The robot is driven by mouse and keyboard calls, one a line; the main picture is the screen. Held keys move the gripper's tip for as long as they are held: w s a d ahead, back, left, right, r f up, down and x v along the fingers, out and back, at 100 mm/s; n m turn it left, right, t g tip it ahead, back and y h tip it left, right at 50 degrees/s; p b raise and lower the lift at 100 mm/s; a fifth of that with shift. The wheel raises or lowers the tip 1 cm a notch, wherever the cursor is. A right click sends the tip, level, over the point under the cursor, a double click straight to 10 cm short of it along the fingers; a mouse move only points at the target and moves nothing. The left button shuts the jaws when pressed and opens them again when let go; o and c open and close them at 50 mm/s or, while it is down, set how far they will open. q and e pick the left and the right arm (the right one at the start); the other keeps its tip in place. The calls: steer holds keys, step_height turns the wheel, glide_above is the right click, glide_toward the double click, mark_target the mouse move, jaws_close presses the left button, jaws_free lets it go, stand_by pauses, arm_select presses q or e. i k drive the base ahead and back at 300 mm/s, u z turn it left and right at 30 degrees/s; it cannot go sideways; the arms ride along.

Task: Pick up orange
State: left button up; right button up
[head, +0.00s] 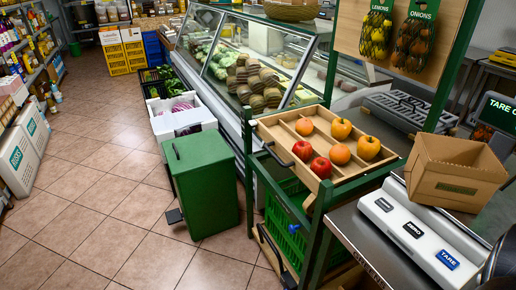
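A wooden fruit tray (268,131) with dividers sits on a green stand. An orange (304,126) lies in its far left part, and a second orange (340,154) lies nearer the middle. Two red apples (302,150) (321,167) lie towards the front. The fruits sit apart or close together, uncovered. Neither of my grippers shows clearly in the head view.
An open cardboard box (454,174) stands on the right counter behind a scale (420,236) with labelled buttons. A green bin (205,185) stands on the floor left of the stand. A glass display case is behind. Tiled floor at left is clear. A dark shape at the lower right edge is unclear.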

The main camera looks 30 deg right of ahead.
mark_target(340, 154)
steer(key=u, duration=0.35)
steer(key=i, duration=2.55)
steer(key=z, duration=2.8)
